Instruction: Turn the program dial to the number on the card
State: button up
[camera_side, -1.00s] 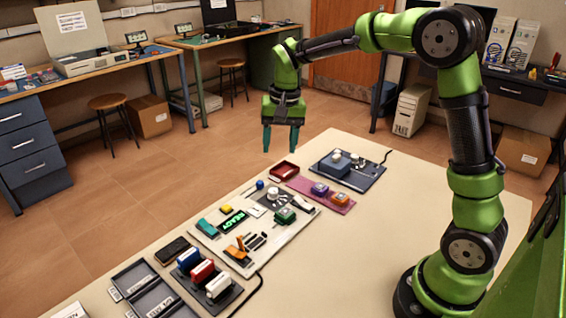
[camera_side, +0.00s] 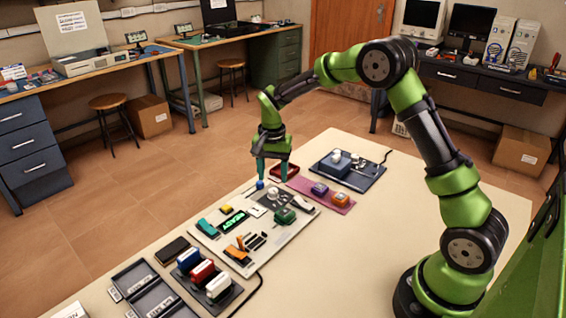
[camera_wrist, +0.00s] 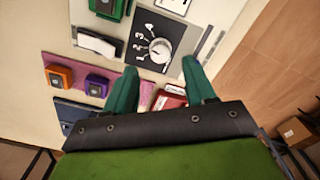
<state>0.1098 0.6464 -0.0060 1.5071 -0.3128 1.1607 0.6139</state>
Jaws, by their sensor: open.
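The program dial (camera_side: 272,193) is a pale round knob on a dark plate on the exhibit board. In the wrist view the dial (camera_wrist: 160,50) has white numerals along one side of it; I cannot tell surely which one it points to. A white card (camera_side: 257,211) lies beside the dial plate; in the wrist view the card (camera_wrist: 174,5) is cut off by the top edge and its number is unreadable. My gripper (camera_side: 271,181) points down with teal fingers apart, above and just behind the dial. In the wrist view my gripper (camera_wrist: 159,66) is empty, its fingertips either side below the knob.
A blue ball-topped part (camera_side: 260,185), a white rocker (camera_side: 303,202) and a green block (camera_side: 285,215) stand close around the dial. A red tray (camera_side: 291,169) and a pink strip with purple (camera_side: 319,189) and orange (camera_side: 340,199) blocks lie beyond.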

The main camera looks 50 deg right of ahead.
aim_at(273, 190)
notch_tip(273, 190, down, 5)
dwell(0.3)
grip_shut()
jog(key=shift+n, duration=0.4)
jog(key=n, duration=0.5)
jog(key=shift+n, duration=0.3)
jog(key=n, duration=0.5)
jog(key=shift+n, duration=0.4)
